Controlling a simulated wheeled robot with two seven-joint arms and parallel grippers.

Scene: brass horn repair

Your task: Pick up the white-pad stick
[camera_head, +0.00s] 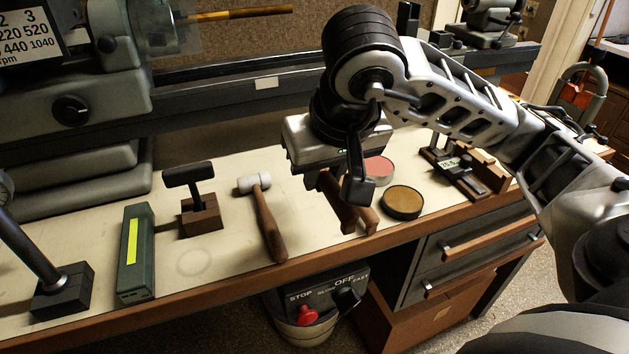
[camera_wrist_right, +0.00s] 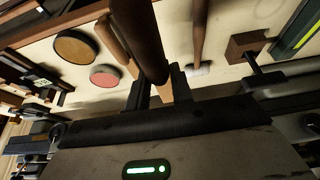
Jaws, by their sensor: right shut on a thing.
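My right gripper (camera_head: 352,190) hangs over the bench right of the hammer. It also shows in the right wrist view (camera_wrist_right: 160,88), where its two dark fingers are shut on a dark brown wooden stick (camera_wrist_right: 146,42). In the head view the brown stick (camera_head: 346,214) shows just below the fingers, partly hidden by the gripper. No white pad can be seen on it, so I cannot tell from its end which stick it is. A lighter brown wooden piece (camera_wrist_right: 117,42) lies behind it in the wrist view. My left gripper is not in view.
A tan round tin (camera_head: 402,202) and a pink one (camera_head: 379,169) are close on the right. The lathe (camera_head: 240,98) runs behind.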

